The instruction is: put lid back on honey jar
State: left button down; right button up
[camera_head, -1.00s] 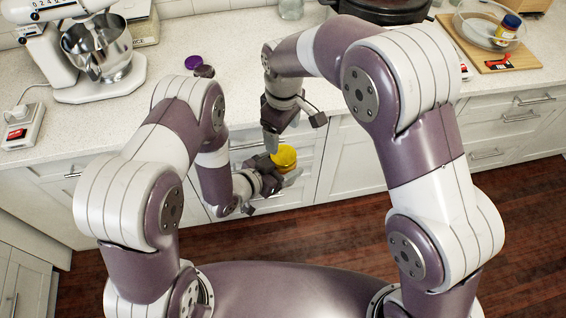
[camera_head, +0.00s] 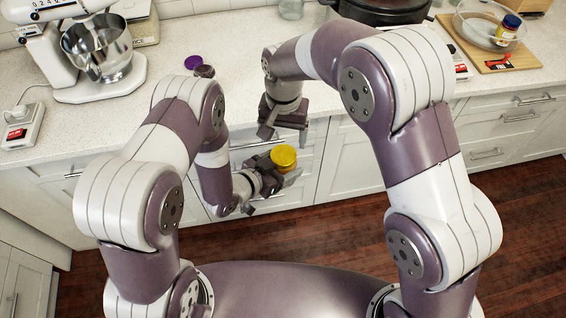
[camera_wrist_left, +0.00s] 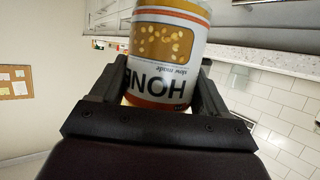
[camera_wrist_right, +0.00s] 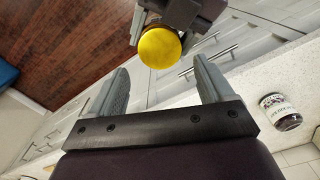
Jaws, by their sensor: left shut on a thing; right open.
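My left gripper (camera_head: 280,170) is shut on the honey jar (camera_wrist_left: 168,50), in front of the counter's drawers. The left wrist view shows its "HONEY" label upside down between the fingers. The round yellow lid (camera_head: 284,156) shows at the jar's top in the head view. It also shows in the right wrist view (camera_wrist_right: 160,47), beyond and between the right fingertips. I cannot tell how tightly it sits on the jar. My right gripper (camera_head: 284,128) is open and empty, apart from the lid, by the counter's front edge.
A stand mixer (camera_head: 95,50) is at left, a board (camera_head: 495,55) at right.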

aim_at(283, 154)
notch_tip(283, 154, down, 6)
jog(key=shift+f, duration=0.1)
dwell(0.4)
jog(key=c, duration=0.9)
jog(key=shift+m, duration=0.8)
jog(key=o, duration=1.2)
jog(key=shift+o, duration=0.2)
